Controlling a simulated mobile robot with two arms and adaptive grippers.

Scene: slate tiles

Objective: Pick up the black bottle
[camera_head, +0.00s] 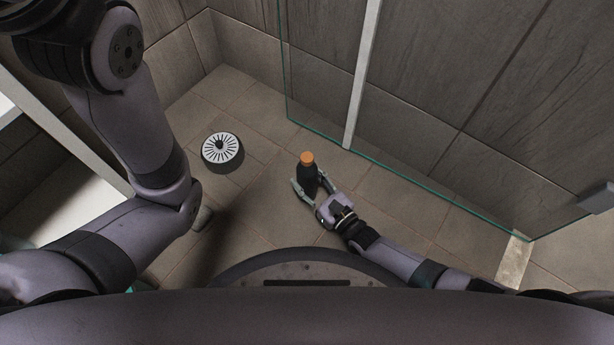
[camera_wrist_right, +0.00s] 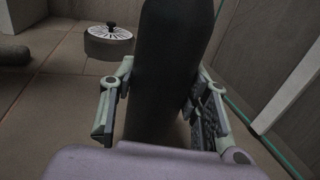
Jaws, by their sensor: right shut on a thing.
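The black bottle (camera_head: 307,178) with an orange cap (camera_head: 307,158) stands upright, or nearly so, in the middle of the head view. My right gripper (camera_head: 309,187) has a finger on each side of it and is shut on its body. In the right wrist view the dark bottle (camera_wrist_right: 172,65) fills the middle between the fingers of my right gripper (camera_wrist_right: 160,108), and its top is cut off. I cannot tell whether its base touches the floor. My left arm comes in from the left in the head view, but its gripper is not clearly visible.
A round bin-like object with a white slotted top (camera_head: 221,150) stands on the tiled floor left of the bottle. A glass panel (camera_head: 400,178) with a pale post (camera_head: 362,75) stands behind and right of the bottle. Tiled floor around the bottle is mostly clear.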

